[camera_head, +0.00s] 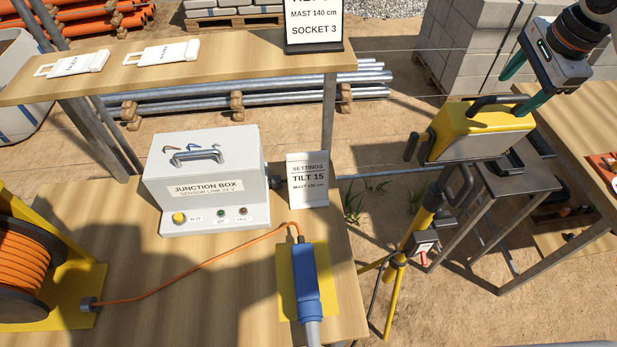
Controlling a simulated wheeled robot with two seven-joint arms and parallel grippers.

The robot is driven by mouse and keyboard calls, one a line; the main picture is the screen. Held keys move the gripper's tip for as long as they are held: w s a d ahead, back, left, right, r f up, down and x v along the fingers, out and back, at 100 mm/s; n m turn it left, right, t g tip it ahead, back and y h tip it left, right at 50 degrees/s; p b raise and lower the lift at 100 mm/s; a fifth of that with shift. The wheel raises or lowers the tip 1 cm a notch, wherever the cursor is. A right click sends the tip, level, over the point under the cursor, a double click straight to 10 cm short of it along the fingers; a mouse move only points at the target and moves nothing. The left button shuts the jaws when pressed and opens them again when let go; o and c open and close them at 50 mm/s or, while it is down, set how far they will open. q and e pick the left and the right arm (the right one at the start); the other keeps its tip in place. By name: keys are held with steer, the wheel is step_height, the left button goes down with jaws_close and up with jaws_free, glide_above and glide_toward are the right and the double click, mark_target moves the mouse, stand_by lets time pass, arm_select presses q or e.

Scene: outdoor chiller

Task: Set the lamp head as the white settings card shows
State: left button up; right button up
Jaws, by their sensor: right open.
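The yellow lamp head (480,128) sits on top of a yellow mast (418,232) at the right, with a pale panel on its front and a dark handle (492,101) on top. Its exact tilt angle cannot be read. The white settings card (308,181) stands on the near table and reads "TILT 15", with a small mast line that looks like 130 cm. My right gripper (524,86) is open at the upper right, its teal fingertips just above and beside the lamp head's handle. I cannot tell whether it touches. My left gripper is out of view.
A junction box (206,180) and a blue connector (307,282) with an orange cable are on the near table, beside a cable reel (30,265). A dark-framed card (314,25) reads "MAST 140 cm, SOCKET 3". A metal stand (515,180) is close behind the mast.

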steer(key=v, duration=0.5)
stand_by(0.3)
steer(key=v, duration=1.2)
